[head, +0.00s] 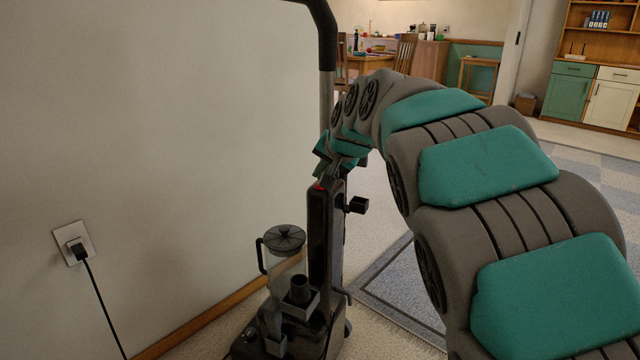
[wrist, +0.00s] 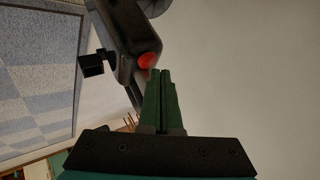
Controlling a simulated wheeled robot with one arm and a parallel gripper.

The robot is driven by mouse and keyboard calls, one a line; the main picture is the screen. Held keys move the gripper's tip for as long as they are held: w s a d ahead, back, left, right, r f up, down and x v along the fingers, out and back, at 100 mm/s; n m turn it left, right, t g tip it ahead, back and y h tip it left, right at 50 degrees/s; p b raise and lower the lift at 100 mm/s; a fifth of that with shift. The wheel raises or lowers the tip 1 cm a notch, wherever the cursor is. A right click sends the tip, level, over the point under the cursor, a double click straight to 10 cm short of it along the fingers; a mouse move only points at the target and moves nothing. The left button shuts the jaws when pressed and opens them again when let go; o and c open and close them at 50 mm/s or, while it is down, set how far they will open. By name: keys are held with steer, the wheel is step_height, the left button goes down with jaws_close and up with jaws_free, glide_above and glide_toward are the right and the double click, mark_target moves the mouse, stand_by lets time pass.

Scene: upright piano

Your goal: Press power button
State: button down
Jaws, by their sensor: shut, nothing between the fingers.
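A dark upright vacuum cleaner (head: 318,235) stands by the wall in the head view, with a clear canister (head: 285,255) on its left side. A small red power button (head: 318,187) is at the top of its body. It also shows as a red dome in the wrist view (wrist: 147,61). My gripper (head: 322,172) is just above the button in the head view, partly hidden by my arm. In the wrist view my gripper's green fingers (wrist: 161,72) are shut and empty, with their tips close to the button's lower right. I cannot tell whether they touch it.
The vacuum's handle pole (head: 327,95) rises behind my gripper. A dark knob (head: 357,205) sticks out on the body's right. A wall outlet (head: 75,243) with a plugged cord is at left. A rug (head: 405,285) lies to the right.

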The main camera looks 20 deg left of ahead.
steer(key=shift+f, duration=0.1)
steer(key=shift+f, duration=0.35)
steer(key=shift+b, duration=0.3)
stand_by(0.4)
steer(key=shift+r+p, duration=0.35)
steer(key=shift+r, duration=0.1)
steer(key=shift+r+p, duration=1.95)
steer(key=shift+r, duration=1.05)
